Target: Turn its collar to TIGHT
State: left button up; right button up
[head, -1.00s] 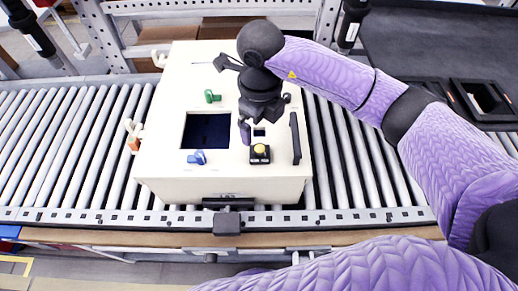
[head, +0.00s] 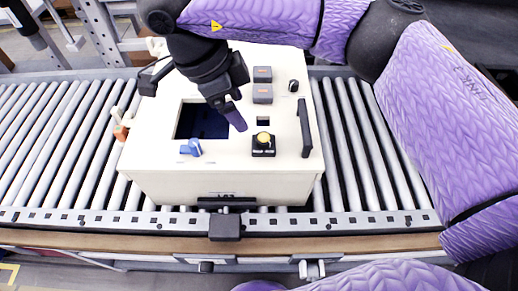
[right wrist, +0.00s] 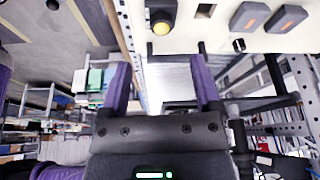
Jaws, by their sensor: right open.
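I cannot make out a collar or a TIGHT mark in either view. A dark cylindrical tool-like body (head: 17,14) is cut off at the top left of the head view; I cannot tell what it is. My left gripper is not in view.
The case stands on a roller conveyor (head: 62,140). Rollers on both sides are clear.

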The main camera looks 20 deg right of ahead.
aim_at(262, 136)
jog(key=shift+n+h, duration=0.3)
jog(key=shift+n, duration=0.1)
jog(key=b+x, duration=0.2)
jog(key=x, duration=0.7)
jog(key=shift+d+f+b, duration=0.15)
jog(key=shift+d+b, duration=0.1)
jog(key=shift+b, duration=0.05)
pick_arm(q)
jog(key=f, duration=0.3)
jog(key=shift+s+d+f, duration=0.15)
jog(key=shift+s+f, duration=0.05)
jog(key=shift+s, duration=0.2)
pick_arm(e)
grip_shut()
